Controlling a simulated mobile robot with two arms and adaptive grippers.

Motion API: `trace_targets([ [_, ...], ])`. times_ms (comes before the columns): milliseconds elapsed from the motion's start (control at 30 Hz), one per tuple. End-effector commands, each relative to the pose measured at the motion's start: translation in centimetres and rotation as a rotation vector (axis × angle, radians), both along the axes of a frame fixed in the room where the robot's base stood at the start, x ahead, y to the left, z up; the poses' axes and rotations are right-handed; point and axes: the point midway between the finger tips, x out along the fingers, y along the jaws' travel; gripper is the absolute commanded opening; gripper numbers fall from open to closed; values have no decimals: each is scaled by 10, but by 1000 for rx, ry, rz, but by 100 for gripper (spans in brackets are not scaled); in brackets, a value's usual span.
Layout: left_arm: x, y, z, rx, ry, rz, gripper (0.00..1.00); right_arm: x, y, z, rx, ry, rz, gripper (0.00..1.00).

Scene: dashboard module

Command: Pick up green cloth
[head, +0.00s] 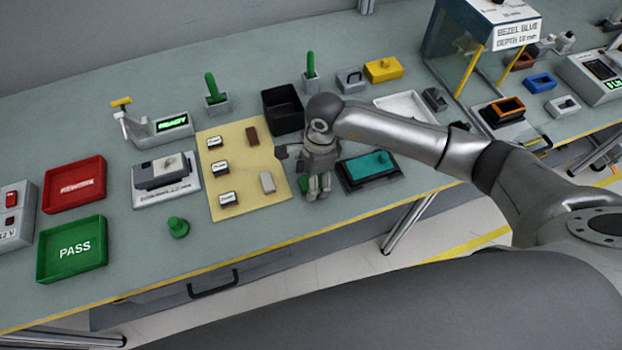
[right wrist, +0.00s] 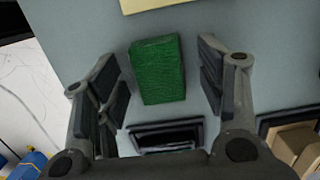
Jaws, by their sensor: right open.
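The green cloth (right wrist: 157,70) is a folded, block-like textured piece on the grey-green bench top. In the right wrist view it lies between the two fingers of my right gripper (right wrist: 160,78), with gaps on both sides. My right gripper is open and holds nothing. In the head view my right gripper (head: 318,188) points down near the front edge of the bench, just right of the yellow mat. My left gripper is not in view.
The yellow mat (head: 228,170) with small blocks lies left of the gripper. A dark tray with a teal panel (head: 371,165) is close on the right, and a black bin (head: 282,109) stands behind. A green knob (head: 178,227) and a green PASS tray (head: 72,249) are farther left.

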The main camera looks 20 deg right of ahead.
Motion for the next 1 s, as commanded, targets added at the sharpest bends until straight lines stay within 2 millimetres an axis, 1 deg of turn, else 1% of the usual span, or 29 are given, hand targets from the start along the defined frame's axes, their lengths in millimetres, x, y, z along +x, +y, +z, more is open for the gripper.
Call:
trace_targets([
  [67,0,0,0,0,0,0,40,0,0,0,0,0,0,64],
  [400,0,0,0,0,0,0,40,0,0,0,0,0,0,22],
  [767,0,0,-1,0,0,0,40,1,0,3,1,-1,-1,22],
  [867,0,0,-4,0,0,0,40,1,0,9,1,-2,-1,22],
  [933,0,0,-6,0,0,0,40,1,0,16,2,-3,-1,22],
  [1000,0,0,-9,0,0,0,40,1,0,27,2,-5,1,22],
])
